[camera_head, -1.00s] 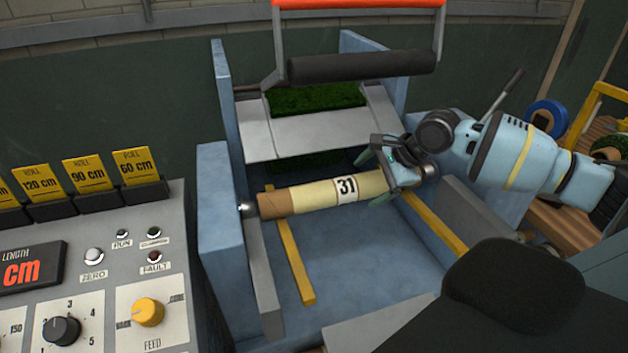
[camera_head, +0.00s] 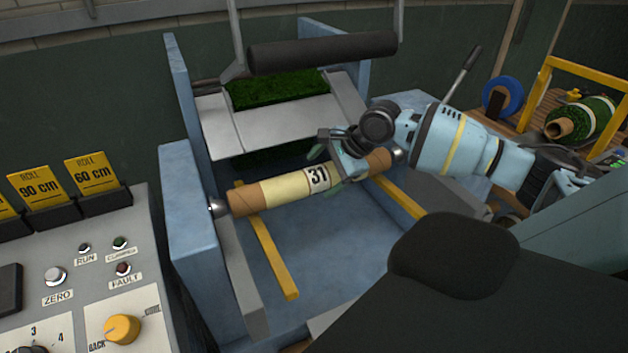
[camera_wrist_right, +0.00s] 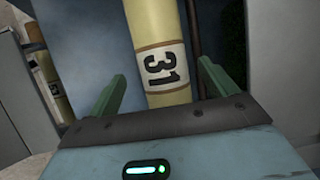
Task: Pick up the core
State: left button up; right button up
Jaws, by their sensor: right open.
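The core (camera_head: 285,190) is a cardboard tube with a cream band and a white label reading 31. It lies across the blue machine bay, its ends at metal knobs on either side. My right gripper (camera_head: 332,167) is at the core, toward its right end beside the label. In the right wrist view the core (camera_wrist_right: 155,25) runs between the two green fingers of the right gripper (camera_wrist_right: 160,95), with gaps on both sides. The gripper is open. My left gripper is not in view.
A control panel (camera_head: 100,255) stands at the left. A black roller bar (camera_head: 322,53) hangs above the bay, with green turf (camera_head: 278,88) behind. Blue side walls (camera_head: 190,220) flank the core. A rolled turf (camera_head: 585,118) lies on a wooden rack at right.

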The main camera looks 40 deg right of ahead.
aim_at(320, 173)
jog(key=x, duration=0.4)
jog(key=shift+w+d+r, duration=0.1)
jog(key=shift+r, duration=0.1)
jog(key=c, duration=1.4)
